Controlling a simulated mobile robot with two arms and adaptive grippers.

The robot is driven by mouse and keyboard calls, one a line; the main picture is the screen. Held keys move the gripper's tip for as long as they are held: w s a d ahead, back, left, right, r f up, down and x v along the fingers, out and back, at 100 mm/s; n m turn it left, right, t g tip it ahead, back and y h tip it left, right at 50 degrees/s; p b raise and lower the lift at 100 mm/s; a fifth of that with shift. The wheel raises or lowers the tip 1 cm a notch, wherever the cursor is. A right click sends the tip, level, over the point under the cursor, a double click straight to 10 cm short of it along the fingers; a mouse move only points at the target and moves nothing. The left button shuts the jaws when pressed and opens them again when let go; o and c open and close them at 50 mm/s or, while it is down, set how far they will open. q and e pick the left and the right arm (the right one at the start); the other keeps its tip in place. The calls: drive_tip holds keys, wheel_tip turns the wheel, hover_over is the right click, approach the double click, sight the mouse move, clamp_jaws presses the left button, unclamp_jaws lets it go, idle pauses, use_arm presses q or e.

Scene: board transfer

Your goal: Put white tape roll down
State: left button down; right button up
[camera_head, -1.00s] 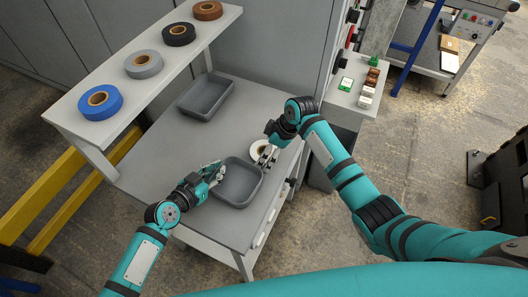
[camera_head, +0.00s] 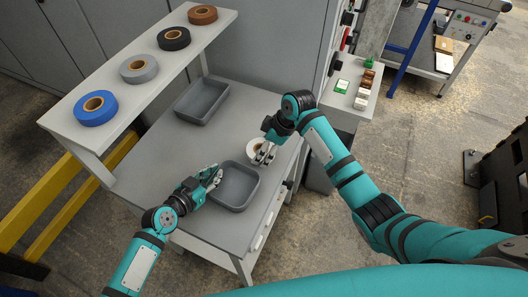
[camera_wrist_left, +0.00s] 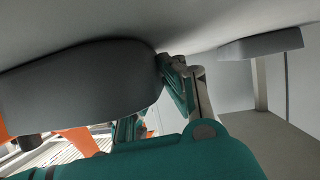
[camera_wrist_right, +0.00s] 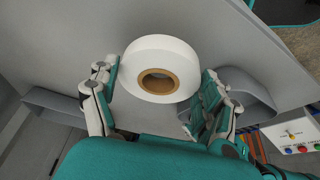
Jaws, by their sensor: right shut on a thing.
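The white tape roll (camera_head: 254,145), with a brown core, is between the fingers of my right gripper (camera_head: 266,154), just beyond the near grey tray. In the right wrist view the roll (camera_wrist_right: 158,57) sits between the two fingers of the right gripper (camera_wrist_right: 158,95), which is shut on it. The roll is over the grey table (camera_head: 190,150); whether it touches the top is unclear. My left gripper (camera_head: 214,176) is beside the left edge of the near grey tray (camera_head: 255,192). How far its fingers are apart is unclear.
A second grey tray (camera_head: 223,112) stands farther back on the table. A raised shelf (camera_head: 62,119) on the left carries a blue roll (camera_head: 83,112), a grey roll (camera_head: 127,74), a black roll (camera_head: 161,43) and a brown roll (camera_head: 190,16). The table between shelf and trays is clear.

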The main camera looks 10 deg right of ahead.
sight(256, 149)
wheel_tip(256, 149, up, 7)
drive_tip(key=shift+r, duration=0.15)
idle(0.4)
drive_tip(key=shift+w+a+r, duration=0.1)
drive_tip(key=shift+w+a, duration=0.1)
drive_tip(key=shift+a, duration=0.1)
drive_tip(key=x, duration=0.5)
drive_tip(key=shift+w+a+f, duration=0.1)
drive_tip(key=shift+w+f, duration=0.1)
drive_tip(key=shift+f, duration=2.45)
drive_tip(key=shift+f, duration=0.1)
